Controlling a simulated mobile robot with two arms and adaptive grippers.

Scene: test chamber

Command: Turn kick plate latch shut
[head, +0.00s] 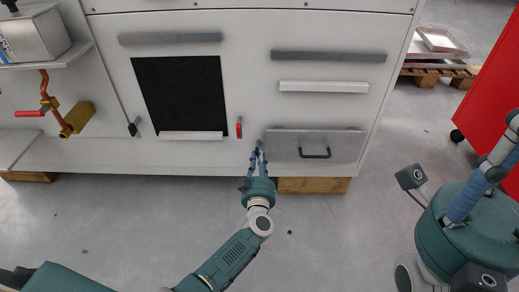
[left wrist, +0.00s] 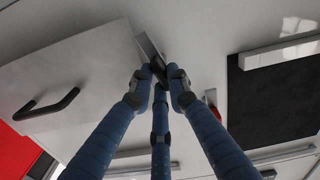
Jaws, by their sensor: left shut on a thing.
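The kick plate (head: 340,143) is a grey panel with a black handle (head: 314,156) low on the white cabinet. In the left wrist view the kick plate (left wrist: 85,65) is at the left with its handle (left wrist: 48,105). The latch (left wrist: 150,47) shows as a small grey and dark piece by the plate's edge. My left gripper (head: 257,150) is at the plate's left edge. In the left wrist view its blue fingers (left wrist: 160,77) close on the dark part of the latch, partly hiding it. My right gripper (head: 476,205) is partly in view at the right, its fingertips out of frame.
A black panel (head: 182,92) with a red handle (head: 239,127) beside it is left of the gripper. An orange pipe with a valve (head: 56,110) is farther left. A red cabinet (head: 488,95) stands at the right.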

